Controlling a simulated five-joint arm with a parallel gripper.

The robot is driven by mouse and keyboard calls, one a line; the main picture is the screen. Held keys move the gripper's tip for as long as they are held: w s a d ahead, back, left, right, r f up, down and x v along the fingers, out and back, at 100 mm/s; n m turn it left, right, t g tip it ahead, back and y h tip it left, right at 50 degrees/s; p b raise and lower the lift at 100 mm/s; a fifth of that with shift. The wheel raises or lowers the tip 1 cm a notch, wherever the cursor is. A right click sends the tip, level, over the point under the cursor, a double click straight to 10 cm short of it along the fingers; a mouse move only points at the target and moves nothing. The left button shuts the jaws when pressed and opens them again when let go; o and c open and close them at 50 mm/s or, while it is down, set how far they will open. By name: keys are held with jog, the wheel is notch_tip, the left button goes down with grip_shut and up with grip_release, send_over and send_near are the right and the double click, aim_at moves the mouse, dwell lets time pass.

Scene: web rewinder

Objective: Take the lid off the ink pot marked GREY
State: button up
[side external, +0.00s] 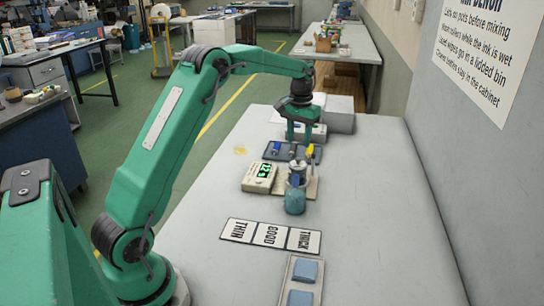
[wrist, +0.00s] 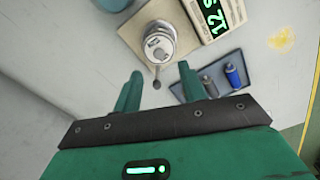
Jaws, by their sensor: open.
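My gripper (side external: 302,138) is open and points down over the far part of the bench, near the dark tray. In the wrist view its two fingers (wrist: 159,74) are apart, with nothing seen held between them. A round grey metal vessel (wrist: 160,42) stands on a beige board just beyond the fingertips. It has a small label, too small to read, and shows in the side view as a metal body (side external: 297,173). I cannot read the mark GREY on anything, so I cannot tell which thing is that pot or its lid.
A digital readout box (side external: 259,178) stands left of the board. A dark tray (side external: 312,158) holds small blue and dark cylinders. A teal rounded object (side external: 294,202) stands in front. THIN, GOOD and THICK cards (side external: 271,235) lie nearer. The bench's right side is clear.

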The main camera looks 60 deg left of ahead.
aim_at(298, 159)
jog(key=shift+f, duration=0.7)
jog(key=shift+f, duration=0.1)
jog(key=shift+s+d+f, duration=0.15)
jog(key=shift+f, duration=2.35)
jog(key=shift+c, duration=0.3)
grip_shut()
